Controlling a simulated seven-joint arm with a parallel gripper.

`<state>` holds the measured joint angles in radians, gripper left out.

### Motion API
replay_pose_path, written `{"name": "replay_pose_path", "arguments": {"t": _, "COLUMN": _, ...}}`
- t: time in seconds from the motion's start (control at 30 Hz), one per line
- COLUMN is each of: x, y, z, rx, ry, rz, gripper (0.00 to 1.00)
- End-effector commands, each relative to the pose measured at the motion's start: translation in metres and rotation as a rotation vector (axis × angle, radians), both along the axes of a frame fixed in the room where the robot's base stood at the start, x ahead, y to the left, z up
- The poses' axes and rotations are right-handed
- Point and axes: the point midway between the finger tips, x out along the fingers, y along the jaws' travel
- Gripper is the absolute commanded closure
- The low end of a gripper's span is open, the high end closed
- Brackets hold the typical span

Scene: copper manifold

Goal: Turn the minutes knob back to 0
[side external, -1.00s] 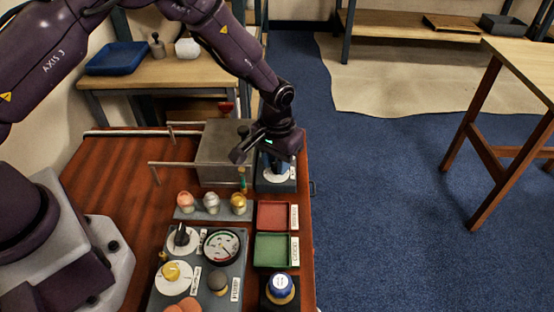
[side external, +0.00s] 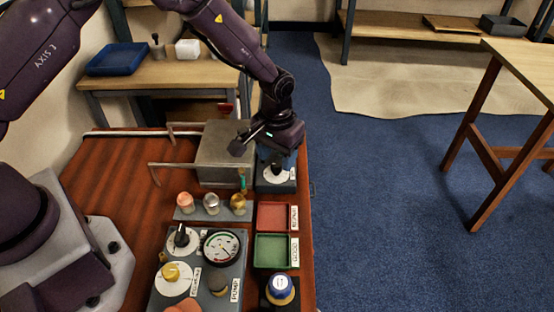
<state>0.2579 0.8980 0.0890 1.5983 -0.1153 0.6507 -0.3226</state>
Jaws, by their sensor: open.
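A knob with a white dial (side external: 274,176) sits on a dark base at the far right of the red-brown bench, below my gripper; I take it for the minutes knob, but its label is too small to read. My gripper (side external: 277,160) is open and points down just above this dial. The fingers are mostly hidden or dark, and I cannot tell whether they touch the knob. The dial's setting is too small to read.
A grey metal box (side external: 222,153) with a pipe stands left of the gripper. Nearer are small fittings (side external: 211,203), a red tray (side external: 271,216), a green tray (side external: 272,250), a gauge panel (side external: 221,247) and a blue-topped knob (side external: 281,286).

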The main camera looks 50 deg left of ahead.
Motion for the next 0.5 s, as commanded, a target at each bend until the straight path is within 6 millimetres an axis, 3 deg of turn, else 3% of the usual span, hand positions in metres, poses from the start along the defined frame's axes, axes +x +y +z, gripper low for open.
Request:
{"name": "replay_pose_path", "arguments": {"t": 0.3, "x": 0.001, "y": 0.0, "z": 0.072, "rx": -0.002, "ry": -0.006, "rz": 0.0, "gripper": 0.48}}
{"name": "replay_pose_path", "arguments": {"t": 0.5, "x": 0.001, "y": 0.0, "z": 0.101, "rx": -0.001, "ry": -0.003, "rz": 0.0, "gripper": 0.48}}
